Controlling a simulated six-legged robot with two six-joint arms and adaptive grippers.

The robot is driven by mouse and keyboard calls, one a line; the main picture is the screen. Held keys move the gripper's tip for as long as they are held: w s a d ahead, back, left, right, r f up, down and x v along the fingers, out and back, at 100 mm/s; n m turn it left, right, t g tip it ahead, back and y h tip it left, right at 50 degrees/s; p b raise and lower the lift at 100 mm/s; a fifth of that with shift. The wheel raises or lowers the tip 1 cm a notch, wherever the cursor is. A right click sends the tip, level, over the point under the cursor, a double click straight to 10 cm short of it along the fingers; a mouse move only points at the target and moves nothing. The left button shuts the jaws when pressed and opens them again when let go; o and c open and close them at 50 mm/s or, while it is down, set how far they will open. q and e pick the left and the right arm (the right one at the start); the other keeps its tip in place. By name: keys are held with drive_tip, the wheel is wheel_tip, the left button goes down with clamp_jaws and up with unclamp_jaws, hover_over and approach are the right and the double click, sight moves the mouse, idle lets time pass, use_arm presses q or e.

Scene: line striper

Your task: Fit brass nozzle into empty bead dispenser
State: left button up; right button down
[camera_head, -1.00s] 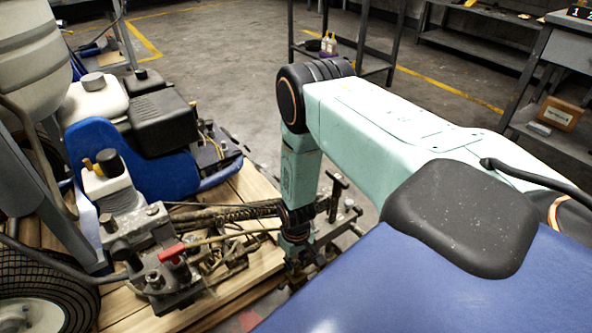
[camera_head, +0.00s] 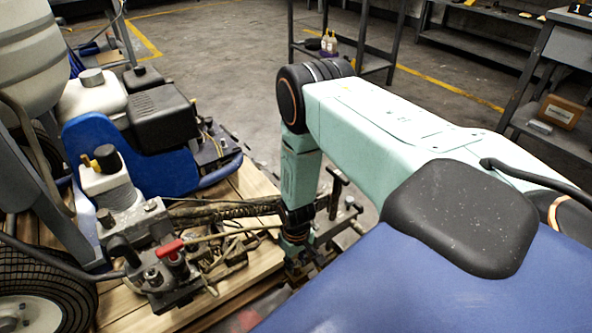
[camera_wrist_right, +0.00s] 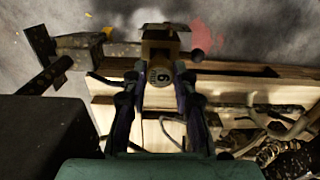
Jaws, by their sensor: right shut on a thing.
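My right gripper (camera_wrist_right: 160,95) shows in the right wrist view with its two dark fingers reaching up the picture. It is shut on a small brass-coloured piece with a round, marked end (camera_wrist_right: 161,76), which looks like the brass nozzle. A squared bracket-like part (camera_wrist_right: 163,35), possibly the bead dispenser, sits just beyond the fingertips. I cannot tell whether the nozzle touches it or is inside it. In the head view the right gripper (camera_head: 295,262) is low beside the striper's front end, small and dark, and the nozzle cannot be made out. My left gripper is not in view.
The line striper stands on a wooden pallet (camera_head: 235,285), with a blue frame (camera_head: 95,150), black engine cover (camera_head: 160,118) and wheel (camera_head: 40,295). Hoses and a red-handled valve (camera_head: 170,250) lie close to my right gripper. Open concrete floor (camera_head: 220,60) lies behind.

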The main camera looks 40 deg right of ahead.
drive_tip(key=shift+f+b, duration=0.45)
drive_tip(key=shift+f, duration=0.9)
idle(0.3)
drive_tip(key=c, duration=1)
unclamp_jaws()
drive_tip(key=o, duration=0.3)
drive_tip(key=shift+o, duration=0.2)
drive_tip(key=shift+r+p, duration=3.4)
drive_tip(key=shift+r, duration=0.15)
drive_tip(key=shift+c, duration=0.5)
drive_tip(key=shift+f, duration=0.1)
